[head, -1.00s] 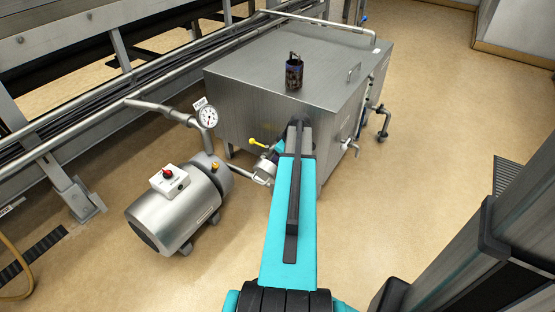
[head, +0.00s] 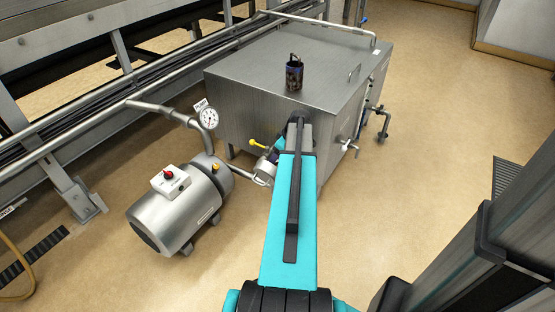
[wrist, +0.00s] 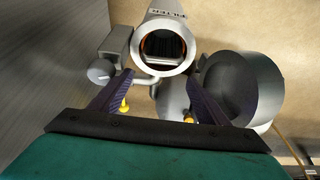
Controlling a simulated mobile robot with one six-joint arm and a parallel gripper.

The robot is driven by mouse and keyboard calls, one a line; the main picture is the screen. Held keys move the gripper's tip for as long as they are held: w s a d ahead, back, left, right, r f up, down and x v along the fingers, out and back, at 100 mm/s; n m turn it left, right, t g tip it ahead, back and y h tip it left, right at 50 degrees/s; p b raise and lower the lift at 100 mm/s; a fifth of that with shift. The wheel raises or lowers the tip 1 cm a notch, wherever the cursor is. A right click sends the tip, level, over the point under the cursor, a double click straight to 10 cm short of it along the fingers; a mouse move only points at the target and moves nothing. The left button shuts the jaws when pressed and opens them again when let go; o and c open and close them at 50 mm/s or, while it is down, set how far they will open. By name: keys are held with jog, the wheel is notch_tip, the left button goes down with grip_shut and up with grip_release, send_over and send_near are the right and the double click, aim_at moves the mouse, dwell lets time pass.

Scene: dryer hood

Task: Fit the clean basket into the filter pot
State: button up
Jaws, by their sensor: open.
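The filter pot (wrist: 187,22) is a round metal pot with its mouth open toward the wrist camera. An orange ring shows inside its rim, and a dark form with pale edges sits in its opening; I cannot tell whether that is a basket. In the head view the pot (head: 264,174) is partly hidden by my arm. A dark, mottled cylindrical basket with a loop handle (head: 294,76) stands upright on the steel tank's lid. My gripper (wrist: 160,75) is open, its two dark fingers spread near the pot's lower rim. Nothing shows held between them.
The steel tank (head: 248,62) stands behind the pot. A motor pump (head: 180,212) and a pressure gauge (head: 209,118) are at the left. A yellow valve handle (head: 258,143) is near the pot.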

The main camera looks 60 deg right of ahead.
notch_tip(320, 180, up, 6)
jog(key=p, duration=0.1)
jog(key=shift+d, duration=0.1)
jog(key=shift+r+p, duration=0.95)
jog(key=shift+r, duration=1.25)
